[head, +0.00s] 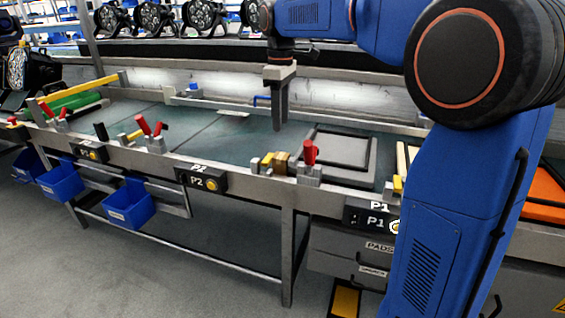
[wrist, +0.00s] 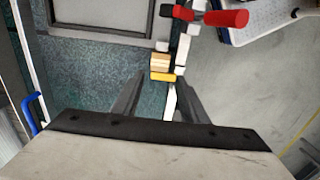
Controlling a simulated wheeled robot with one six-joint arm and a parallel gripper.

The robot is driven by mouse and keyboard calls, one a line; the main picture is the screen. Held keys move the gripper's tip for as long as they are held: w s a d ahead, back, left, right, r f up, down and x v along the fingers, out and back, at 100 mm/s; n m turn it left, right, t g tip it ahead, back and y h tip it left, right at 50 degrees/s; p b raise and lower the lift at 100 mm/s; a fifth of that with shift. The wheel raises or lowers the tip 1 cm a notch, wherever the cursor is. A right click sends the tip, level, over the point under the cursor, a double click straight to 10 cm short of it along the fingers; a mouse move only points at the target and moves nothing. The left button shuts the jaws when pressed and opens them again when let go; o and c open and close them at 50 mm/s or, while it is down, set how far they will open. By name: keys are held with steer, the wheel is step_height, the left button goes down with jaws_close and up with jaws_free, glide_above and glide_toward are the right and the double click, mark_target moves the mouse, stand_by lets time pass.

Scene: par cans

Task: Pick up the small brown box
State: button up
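The small brown box (head: 282,161) sits on the front edge rail of the workbench, left of a red-handled clamp, in the head view. In the wrist view the box (wrist: 161,62) shows its light tan face, with a yellow piece (wrist: 162,76) against its near side. My gripper (head: 280,128) points down above the bench, higher and farther back than the box. In the wrist view my gripper (wrist: 161,78) is open, its two fingers apart with nothing held; the box appears just beyond the fingertips.
The red-handled clamp (head: 309,153) stands right beside the box. A grey framed panel (head: 342,150) lies on the bench to its right. More clamps (head: 155,137) line the front rail at left. The bench's green surface (head: 235,140) under my gripper is clear.

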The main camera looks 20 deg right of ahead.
mark_target(281, 155)
step_height(281, 155, down, 16)
steer(key=shift+r, duration=0.25)
steer(key=c, duration=0.7)
